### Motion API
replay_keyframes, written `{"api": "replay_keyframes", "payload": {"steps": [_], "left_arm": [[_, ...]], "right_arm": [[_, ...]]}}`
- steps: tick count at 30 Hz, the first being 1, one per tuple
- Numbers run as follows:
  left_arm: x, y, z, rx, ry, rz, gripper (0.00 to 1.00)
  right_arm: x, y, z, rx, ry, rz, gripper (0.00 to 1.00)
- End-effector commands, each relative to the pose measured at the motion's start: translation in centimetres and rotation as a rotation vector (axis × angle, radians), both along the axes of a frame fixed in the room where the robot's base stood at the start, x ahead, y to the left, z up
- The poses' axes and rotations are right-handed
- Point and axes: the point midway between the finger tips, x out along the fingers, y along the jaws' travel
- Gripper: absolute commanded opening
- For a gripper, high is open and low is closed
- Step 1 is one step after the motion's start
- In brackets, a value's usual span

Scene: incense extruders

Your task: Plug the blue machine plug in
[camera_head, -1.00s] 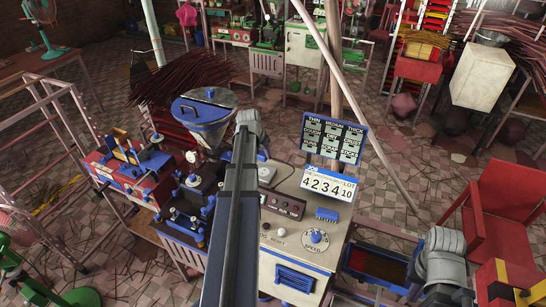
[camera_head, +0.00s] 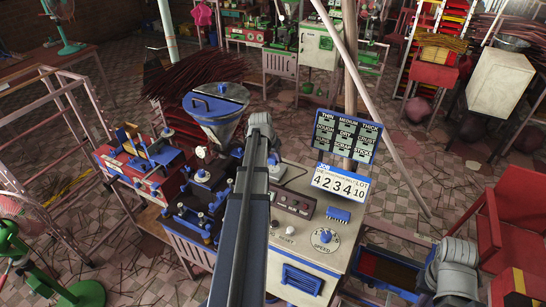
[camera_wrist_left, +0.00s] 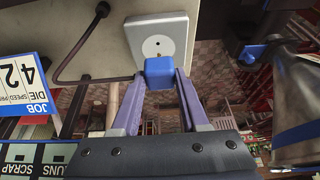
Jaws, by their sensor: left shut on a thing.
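The blue plug (camera_wrist_left: 160,72) is in the left wrist view, between the fingertips of my left gripper (camera_wrist_left: 162,78), which is shut on it. A dark cord (camera_wrist_left: 95,78) runs from the left to the plug. The plug is right at the lower part of a white socket (camera_wrist_left: 160,30) with a round face. One dark hole of the socket shows above the plug. I cannot tell whether the plug touches or enters the socket. In the head view my left arm covers the plug and socket.
The machine has a cream panel with a speed knob (camera_head: 325,238), a metal hopper (camera_head: 217,108) and a blue mechanism (camera_head: 203,195). A number card (camera_head: 341,185) and a label board (camera_head: 346,136) stand behind the panel. A red chair (camera_head: 505,225) is at the right.

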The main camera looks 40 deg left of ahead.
Motion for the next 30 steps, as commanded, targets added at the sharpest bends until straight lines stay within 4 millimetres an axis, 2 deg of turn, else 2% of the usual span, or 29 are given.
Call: {"api": "replay_keyframes", "payload": {"steps": [1,7,30], "left_arm": [[0.0,0.0,-1.0,0.000,0.000,0.000,0.00],[0.0,0.0,-2.1,0.000,0.000,0.000,0.00],[0.0,0.0,-2.1,0.000,0.000,0.000,0.00]], "right_arm": [[0.0,0.0,-1.0,0.000,0.000,0.000,0.00],[0.0,0.0,-2.1,0.000,-0.001,-0.001,0.00],[0.0,0.0,-2.1,0.000,-0.001,-0.002,0.00]]}}
